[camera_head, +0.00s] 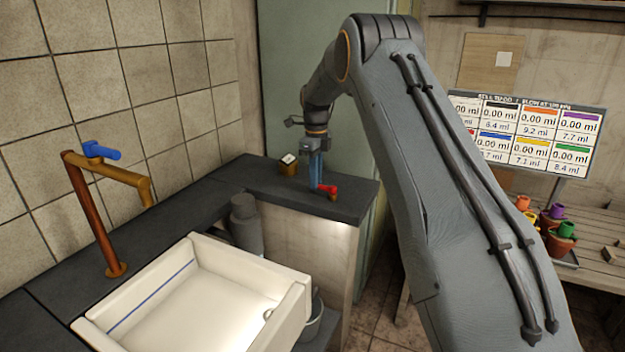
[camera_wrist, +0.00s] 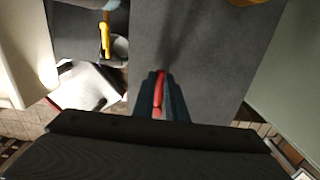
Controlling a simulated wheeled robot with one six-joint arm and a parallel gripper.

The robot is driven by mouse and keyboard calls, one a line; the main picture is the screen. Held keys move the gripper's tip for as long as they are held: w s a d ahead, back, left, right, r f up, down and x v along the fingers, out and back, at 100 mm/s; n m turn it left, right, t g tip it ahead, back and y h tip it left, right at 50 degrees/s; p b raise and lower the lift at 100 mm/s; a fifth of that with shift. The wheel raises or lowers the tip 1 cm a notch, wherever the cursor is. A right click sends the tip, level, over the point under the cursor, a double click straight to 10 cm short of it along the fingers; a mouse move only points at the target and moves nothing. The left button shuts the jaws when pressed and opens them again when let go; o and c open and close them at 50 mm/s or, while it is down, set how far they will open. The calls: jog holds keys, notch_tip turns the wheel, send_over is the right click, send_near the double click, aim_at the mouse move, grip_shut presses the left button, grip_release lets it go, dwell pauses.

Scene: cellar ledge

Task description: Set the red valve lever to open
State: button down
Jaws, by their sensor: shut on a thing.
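The red valve lever (camera_head: 328,189) sits on the dark ledge (camera_head: 352,202) near its right end, on a small brass-coloured base. My gripper (camera_head: 316,182) points down at it from above, and its blue fingers are shut on the lever. In the wrist view the lever (camera_wrist: 159,95) shows as a red bar between the two dark blue fingertips (camera_wrist: 160,88). Part of the lever is hidden by the fingers, and I cannot tell its set position.
A small brass-coloured box with a white dial (camera_head: 288,164) stands left of my gripper on the ledge. A white sink (camera_head: 290,300) and a copper tap with a blue handle (camera_head: 100,152) are at the left. Coloured pots (camera_head: 560,238) stand on a bench at the right.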

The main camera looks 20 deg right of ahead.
jog(key=c, duration=1.8)
grip_release()
jog(key=shift+o, duration=0.2)
jog(key=shift+w+r, duration=0.1)
notch_tip(320, 180, up, 8)
jog(key=shift+f+b, duration=0.15)
jog(key=shift+b, duration=0.75)
jog(key=s+a+f+n, duration=0.1)
jog(key=s+f+n, duration=0.2)
jog(key=s+n, duration=0.5)
jog(key=s+a+f+n, duration=0.2)
jog(key=s+n, duration=0.7)
jog(key=s, duration=1.2)
jog(key=s+a+f+n, duration=0.1)
jog(key=s+f+n, duration=0.3)
jog(key=s+n, duration=0.5)
jog(key=s, duration=0.5)
jog(key=shift+s+a+f, duration=0.15)
jog(key=shift+a+f, duration=0.2)
jog(key=shift+f, duration=0.05)
